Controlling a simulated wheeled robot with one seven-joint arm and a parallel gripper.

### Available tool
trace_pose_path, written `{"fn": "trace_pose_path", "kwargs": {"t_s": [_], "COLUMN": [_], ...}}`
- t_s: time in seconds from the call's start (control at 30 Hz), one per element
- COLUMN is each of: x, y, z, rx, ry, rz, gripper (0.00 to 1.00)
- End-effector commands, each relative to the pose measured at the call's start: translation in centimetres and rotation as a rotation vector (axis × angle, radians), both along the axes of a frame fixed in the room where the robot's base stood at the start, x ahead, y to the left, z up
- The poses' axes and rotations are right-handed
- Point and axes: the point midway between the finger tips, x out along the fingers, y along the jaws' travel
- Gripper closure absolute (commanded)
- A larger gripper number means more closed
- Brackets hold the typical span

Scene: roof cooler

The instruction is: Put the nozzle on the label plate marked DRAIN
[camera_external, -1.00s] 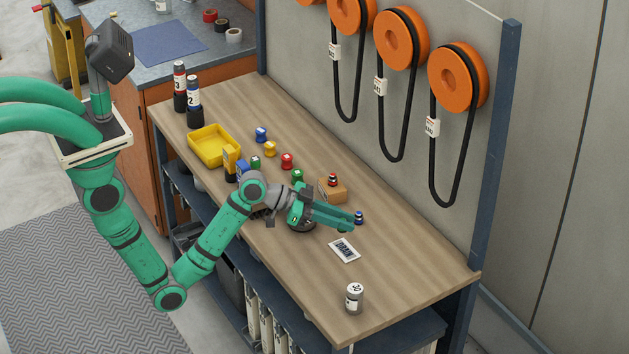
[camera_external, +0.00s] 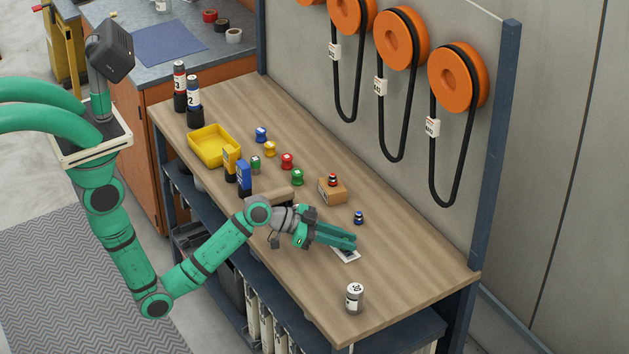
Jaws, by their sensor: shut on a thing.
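My gripper (camera_external: 349,241) is over the white label plate (camera_external: 347,256) with dark lettering, on the front right part of the bench. The fingers hide much of the plate, and its lettering cannot be read now; it read DRAIN in the earlier frame. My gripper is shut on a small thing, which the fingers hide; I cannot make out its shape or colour. I cannot tell whether it touches the plate. A small blue-and-dark nozzle-like piece (camera_external: 358,218) stands apart, just behind the fingertips. Another, red and dark (camera_external: 333,180), stands on a cardboard-coloured block (camera_external: 332,192).
A white jar with a dark-dotted top (camera_external: 354,298) stands right of the plate near the front edge. Black belts hang from orange wheels (camera_external: 458,77) behind.

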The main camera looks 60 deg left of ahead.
Motion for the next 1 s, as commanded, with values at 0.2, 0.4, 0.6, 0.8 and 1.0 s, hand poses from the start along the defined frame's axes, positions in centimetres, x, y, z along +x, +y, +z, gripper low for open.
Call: {"fn": "trace_pose_path", "kwargs": {"t_s": [0.2,0.4,0.6,0.8,1.0], "x": [0.0,0.0,0.0,-1.5,-4.5], "y": [0.0,0.0,0.0,1.1,3.2], "z": [-0.4,-0.3,-0.1,0.7,2.3], "rx": [0.001,0.001,0.001,0.000,0.001], "ry": [0.001,0.001,-0.001,0.000,-0.001], "rz": [0.000,0.000,0.000,0.002,0.003], "gripper": [0.78,0.61,0.61,0.61,0.61]}}
